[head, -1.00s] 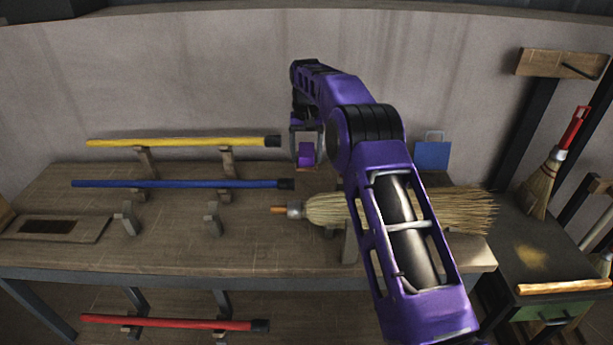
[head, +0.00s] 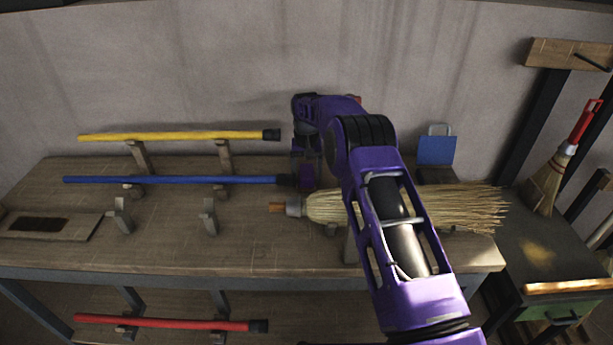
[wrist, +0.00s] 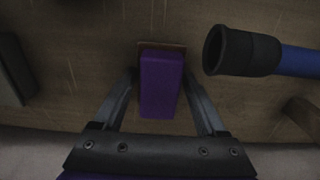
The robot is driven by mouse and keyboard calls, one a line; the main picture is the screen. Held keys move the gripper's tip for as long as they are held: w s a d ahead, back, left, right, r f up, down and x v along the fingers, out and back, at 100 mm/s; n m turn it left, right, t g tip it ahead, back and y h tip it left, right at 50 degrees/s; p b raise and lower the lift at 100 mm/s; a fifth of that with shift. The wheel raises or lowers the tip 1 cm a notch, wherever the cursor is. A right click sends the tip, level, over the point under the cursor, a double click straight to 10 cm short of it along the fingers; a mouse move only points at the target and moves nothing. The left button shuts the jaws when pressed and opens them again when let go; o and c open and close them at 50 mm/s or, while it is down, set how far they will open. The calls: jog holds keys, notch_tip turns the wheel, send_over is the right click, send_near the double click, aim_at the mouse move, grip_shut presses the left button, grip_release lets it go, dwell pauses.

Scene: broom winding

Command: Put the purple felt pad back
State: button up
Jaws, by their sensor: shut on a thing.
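The purple felt pad (wrist: 160,84) is a small block between the two fingers of my gripper (wrist: 160,76) in the wrist view. My gripper is shut on it. A thin brown edge (wrist: 163,45) shows just past the pad's far end, and most of what lies under the pad is hidden. In the head view the pad (head: 306,177) is low over the workbench, just right of the blue pole's black end. I cannot tell whether the pad touches the surface under it.
The blue pole (head: 170,180) lies on wooden supports, its black end close beside my gripper. A yellow pole (head: 170,136) lies behind it. A straw broom head (head: 420,208) lies to the front right. A blue plate (head: 436,150) stands at the back right of the bench (head: 150,245).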

aim_at(307, 172)
jog(key=shift+f, duration=0.1)
jog(key=shift+f, duration=0.15)
jog(key=o, duration=1.1)
notch_tip(307, 172, up, 12)
jog(key=shift+r+p, duration=0.2)
jog(key=shift+p, duration=0.15)
